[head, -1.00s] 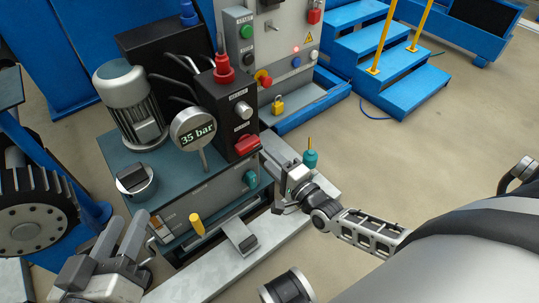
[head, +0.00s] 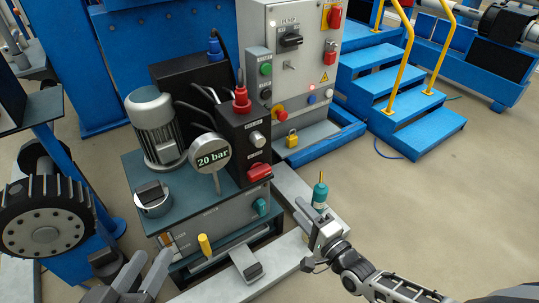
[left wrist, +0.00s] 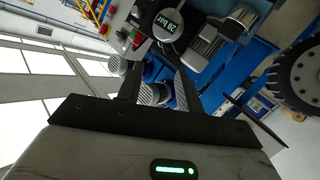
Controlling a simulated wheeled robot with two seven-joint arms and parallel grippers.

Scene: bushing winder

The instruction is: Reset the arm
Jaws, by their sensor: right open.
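My left gripper (head: 150,260) is at the bottom left of the head view, in front of the hydraulic unit (head: 215,225). In the left wrist view its two fingers (left wrist: 157,75) stand apart with nothing between them. My right gripper (head: 312,224) is at the right of the unit, over the grey frame rail, open. A teal bottle (head: 319,195) with a gold tip stands just behind it. I cannot tell whether they touch. The gauge (head: 211,153) reads 20 bar, and it also shows in the left wrist view (left wrist: 168,24).
The unit carries a motor (head: 155,125), a red knob (head: 259,172), a teal lever (head: 261,207) and a yellow handle (head: 205,245). A control cabinet (head: 290,60) and blue steps (head: 405,115) stand behind. A black toothed wheel (head: 45,215) is at left. The floor at right is clear.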

